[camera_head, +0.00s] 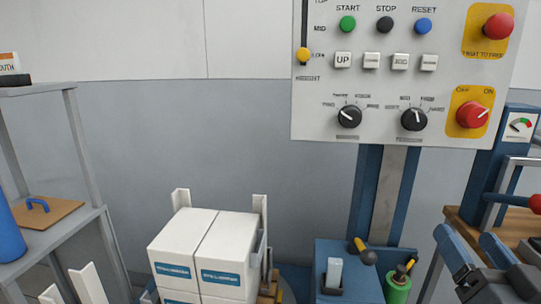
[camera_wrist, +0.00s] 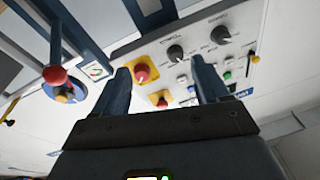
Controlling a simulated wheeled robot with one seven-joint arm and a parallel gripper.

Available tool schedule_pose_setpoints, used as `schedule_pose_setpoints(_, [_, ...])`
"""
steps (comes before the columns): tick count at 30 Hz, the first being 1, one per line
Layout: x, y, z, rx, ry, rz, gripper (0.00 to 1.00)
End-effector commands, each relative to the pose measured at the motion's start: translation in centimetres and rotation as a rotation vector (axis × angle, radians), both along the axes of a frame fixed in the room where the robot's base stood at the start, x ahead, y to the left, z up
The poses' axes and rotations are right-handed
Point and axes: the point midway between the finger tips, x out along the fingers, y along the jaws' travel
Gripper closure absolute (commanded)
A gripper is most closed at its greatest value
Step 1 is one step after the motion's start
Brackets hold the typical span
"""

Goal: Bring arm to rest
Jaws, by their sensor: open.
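My gripper (camera_head: 466,238) shows at the lower right of the head view, with its two blue fingers spread apart and nothing between them. In the wrist view my gripper (camera_wrist: 164,73) is also open and empty, its fingers pointing toward the control panel (camera_wrist: 205,68). The panel is tilted and upside down in that view. In the head view the white control panel (camera_head: 440,75) fills the upper right, above and behind my gripper. No contact between the fingers and the panel shows. Most of my arm is out of view.
White boxes (camera_head: 215,250) stand between upright posts at the lower middle. A blue gauge post (camera_head: 518,125) and a lever with a red knob (camera_head: 535,203) are close to my gripper on the right. Grey shelving (camera_head: 95,218) is at left.

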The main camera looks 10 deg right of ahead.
Motion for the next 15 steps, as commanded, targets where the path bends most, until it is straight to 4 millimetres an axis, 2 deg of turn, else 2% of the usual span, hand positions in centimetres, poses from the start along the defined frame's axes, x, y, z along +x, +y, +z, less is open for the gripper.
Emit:
schedule_pose_setpoints(1, [-1.4,0.4,-1.5,-0.035,0.039,0.018,0.26])
schedule_pose_setpoints(6, [-6.0,2.2,-5.6,-0.126,0.137,0.083,0.26])
schedule_pose_setpoints(11, [-11.2,4.0,-8.9,-0.181,0.223,0.137,0.26])
schedule_pose_setpoints(15, [-16.1,5.7,-11.0,-0.202,0.293,0.177,0.26])
